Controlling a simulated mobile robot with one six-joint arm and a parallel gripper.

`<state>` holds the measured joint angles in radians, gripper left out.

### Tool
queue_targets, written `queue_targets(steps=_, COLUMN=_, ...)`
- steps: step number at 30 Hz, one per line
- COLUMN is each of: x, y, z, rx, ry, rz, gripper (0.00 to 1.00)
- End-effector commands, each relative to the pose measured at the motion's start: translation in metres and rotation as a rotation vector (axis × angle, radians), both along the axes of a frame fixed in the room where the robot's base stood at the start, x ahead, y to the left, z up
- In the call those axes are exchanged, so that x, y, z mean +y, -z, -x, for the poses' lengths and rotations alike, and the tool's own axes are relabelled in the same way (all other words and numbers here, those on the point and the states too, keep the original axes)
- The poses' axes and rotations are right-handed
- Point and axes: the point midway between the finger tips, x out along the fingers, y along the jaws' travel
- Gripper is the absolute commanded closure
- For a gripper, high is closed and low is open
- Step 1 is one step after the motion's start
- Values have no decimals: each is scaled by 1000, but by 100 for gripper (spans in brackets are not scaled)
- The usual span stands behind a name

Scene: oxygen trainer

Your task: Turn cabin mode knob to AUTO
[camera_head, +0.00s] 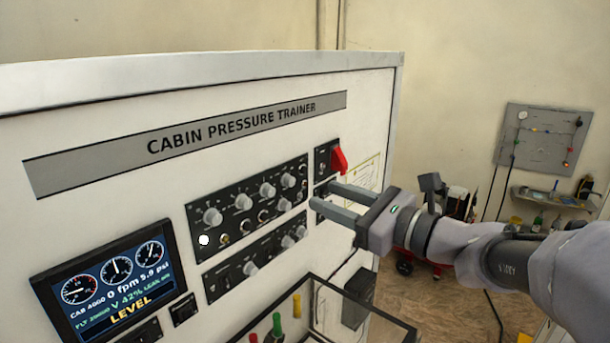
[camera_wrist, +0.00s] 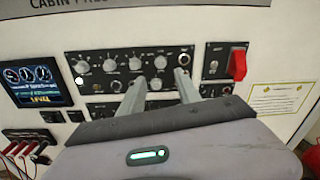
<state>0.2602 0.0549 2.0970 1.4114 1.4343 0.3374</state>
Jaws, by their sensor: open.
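The cabin pressure trainer (camera_head: 120,118) has a black upper control panel (camera_head: 233,188) with several grey knobs. A lower black panel (camera_head: 222,271) carries more knobs. The labels are too small to read, so I cannot tell which knob is cabin mode. My gripper (camera_head: 318,197) is open and empty, in front of the right side of the trainer's face. In the wrist view my gripper (camera_wrist: 158,80) has its two fingers apart, pointing at the right part of the upper panel (camera_wrist: 122,56). The fingers and gripper body hide part of the lower panel.
A red guarded switch (camera_head: 339,161) sticks out right of the upper panel, close to my fingers; it also shows in the wrist view (camera_wrist: 238,64). A lit display (camera_head: 110,280) reads LEVEL. A dark-framed case (camera_head: 365,308) with coloured handles juts out below.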

Motion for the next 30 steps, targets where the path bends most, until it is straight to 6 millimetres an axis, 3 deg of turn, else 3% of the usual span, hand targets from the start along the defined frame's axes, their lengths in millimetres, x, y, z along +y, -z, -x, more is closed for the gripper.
queue_targets(steps=3, x=27, y=-2, z=-21, rx=2, ry=-6, rz=0, gripper=60)
queue_targets(steps=9, x=56, y=-1, z=-46, rx=1, ry=-3, rz=1, gripper=60)
queue_targets(steps=20, x=63, y=0, z=-53, rx=-1, ry=0, rz=2, gripper=60)
queue_targets(steps=26, x=63, y=0, z=-52, rx=-1, ry=-1, rz=2, gripper=97)
queue_targets(steps=30, x=63, y=0, z=-52, rx=0, ry=-1, rz=3, gripper=100)
